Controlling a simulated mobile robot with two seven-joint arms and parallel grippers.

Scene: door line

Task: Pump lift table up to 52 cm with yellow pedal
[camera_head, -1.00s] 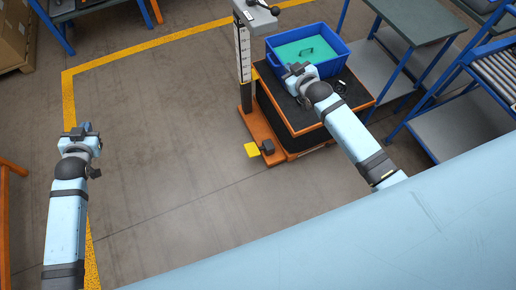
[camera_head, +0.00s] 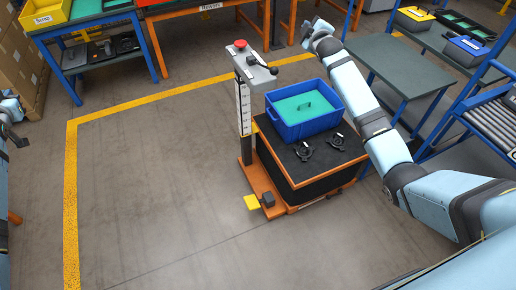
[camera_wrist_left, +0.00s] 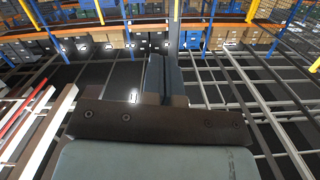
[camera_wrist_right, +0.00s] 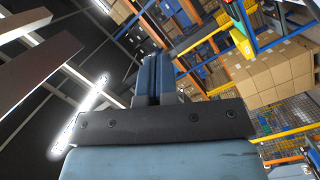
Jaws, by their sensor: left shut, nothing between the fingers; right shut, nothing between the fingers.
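The lift table (camera_head: 335,158) stands right of centre in the head view, with a black top, orange rim, black bellows and orange base. Its yellow pedal (camera_head: 251,202) sticks out low at the base's front left, beside a small dark block (camera_head: 268,199). A post with a white scale (camera_head: 243,105) rises at its left; the reading is too small to tell. My left gripper (camera_wrist_left: 163,78) is shut and empty in its wrist view; its arm shows only at the head view's left edge. My right gripper (camera_wrist_right: 152,78) is shut and empty, raised beyond the table. Neither touches the pedal.
A blue crate (camera_head: 290,131) with a teal inside and two black parts (camera_head: 304,151) rest on the table top. The post's head (camera_head: 250,68) carries a red button and lever. Workbenches (camera_head: 400,70) stand at right and back. The floor (camera_head: 160,180) left of the pedal is clear.

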